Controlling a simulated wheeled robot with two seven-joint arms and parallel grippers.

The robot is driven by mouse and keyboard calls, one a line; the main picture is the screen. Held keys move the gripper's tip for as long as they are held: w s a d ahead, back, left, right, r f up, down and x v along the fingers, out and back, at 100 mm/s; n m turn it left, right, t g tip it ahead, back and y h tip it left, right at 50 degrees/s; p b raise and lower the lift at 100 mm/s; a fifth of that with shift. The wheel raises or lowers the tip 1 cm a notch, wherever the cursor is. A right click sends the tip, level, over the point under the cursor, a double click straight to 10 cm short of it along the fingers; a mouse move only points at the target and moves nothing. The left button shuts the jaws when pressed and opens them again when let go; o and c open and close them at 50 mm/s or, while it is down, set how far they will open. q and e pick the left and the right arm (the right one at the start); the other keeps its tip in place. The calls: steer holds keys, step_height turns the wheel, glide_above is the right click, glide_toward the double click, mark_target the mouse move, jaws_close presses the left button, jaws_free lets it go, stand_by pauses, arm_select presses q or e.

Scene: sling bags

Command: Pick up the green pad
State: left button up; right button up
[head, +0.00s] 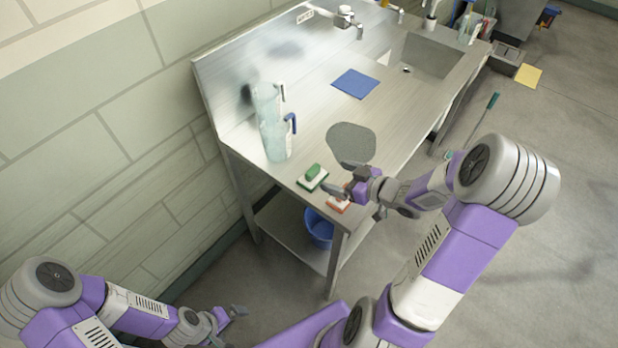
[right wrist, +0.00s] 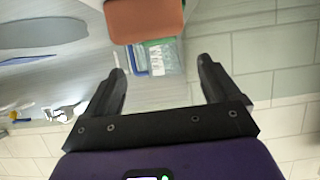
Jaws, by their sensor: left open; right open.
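The green pad (head: 313,171) lies on a white-edged base at the near end of the steel counter in the head view. An orange-red pad (head: 338,206) lies beside it, nearer the front edge. My right gripper (head: 336,193) is open over the counter end, close to both pads and partly covering the orange one. The right wrist view shows its open, empty jaws (right wrist: 162,76) and an orange block (right wrist: 145,18) at the top. A green patch behind the block is unclear to me there. My left gripper (head: 230,325) is open and empty, low, away from the counter.
Clear pitchers (head: 272,135) stand by the wall behind the pads. A grey rounded mat (head: 351,144) and a blue cloth (head: 355,83) lie further along the counter (head: 318,95). A sink (head: 420,58) is at the far end. A blue bucket (head: 318,230) stands underneath.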

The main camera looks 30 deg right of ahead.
mark_target(314, 169)
steer(key=shift+w+f, duration=0.2)
steer(key=shift+f, duration=0.15)
steer(key=b+x, duration=0.2)
steer(key=x, duration=0.5)
steer(key=shift+w+a+r+b, duration=0.1)
steer(key=shift+b, duration=0.2)
steer(key=c, duration=1.2)
